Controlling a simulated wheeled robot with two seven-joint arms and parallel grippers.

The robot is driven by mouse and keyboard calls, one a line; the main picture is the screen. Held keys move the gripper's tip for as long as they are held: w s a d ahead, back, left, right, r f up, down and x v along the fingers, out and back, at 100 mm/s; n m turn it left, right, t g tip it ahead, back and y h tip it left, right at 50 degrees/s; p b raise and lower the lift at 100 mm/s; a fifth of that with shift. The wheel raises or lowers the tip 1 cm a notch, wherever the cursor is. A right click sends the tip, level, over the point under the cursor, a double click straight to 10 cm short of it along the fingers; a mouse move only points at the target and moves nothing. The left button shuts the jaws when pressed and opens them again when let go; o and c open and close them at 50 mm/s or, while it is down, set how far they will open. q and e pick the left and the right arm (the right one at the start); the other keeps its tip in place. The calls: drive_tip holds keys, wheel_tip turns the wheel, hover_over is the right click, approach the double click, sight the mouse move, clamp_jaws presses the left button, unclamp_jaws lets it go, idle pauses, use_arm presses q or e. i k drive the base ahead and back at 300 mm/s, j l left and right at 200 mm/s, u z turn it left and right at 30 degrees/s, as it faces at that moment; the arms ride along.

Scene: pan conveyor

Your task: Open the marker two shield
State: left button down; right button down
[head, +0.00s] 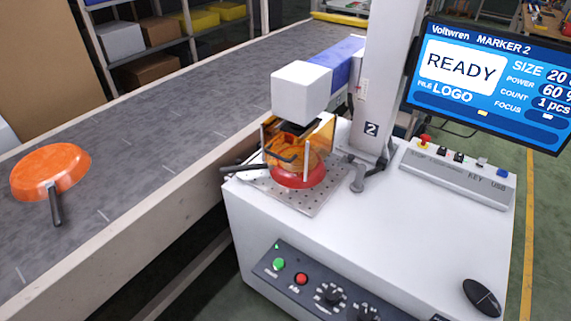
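Marker two is the white machine with a "2" label on its column (371,129). Its shield (316,146) is a see-through orange guard with pale edges, below the white marking head (301,88). The shield stands down around the work spot, in front of and above a red pan (299,178). A dark bar handle (281,156) shows on the shield's front. The pan sits on a perforated metal plate (318,201), and its black handle (238,169) sticks out to the left. The shield partly hides the pan. Neither of my grippers is in view.
A conveyor (150,130) runs along the left, carrying an orange pan (50,172). The screen (490,80) reads READY, MARKER 2. A control panel (310,285) with green and red buttons is on the front. A mouse (482,297) lies at the right corner; the white top between is clear.

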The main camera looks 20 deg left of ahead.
sight(322, 144)
drive_tip(key=k+l+u, duration=0.1)
drive_tip(key=u, duration=0.25)
drive_tip(key=k+l+u, duration=0.1)
drive_tip(key=u, duration=0.25)
drive_tip(key=k+l+u, duration=0.15)
drive_tip(key=u, duration=0.2)
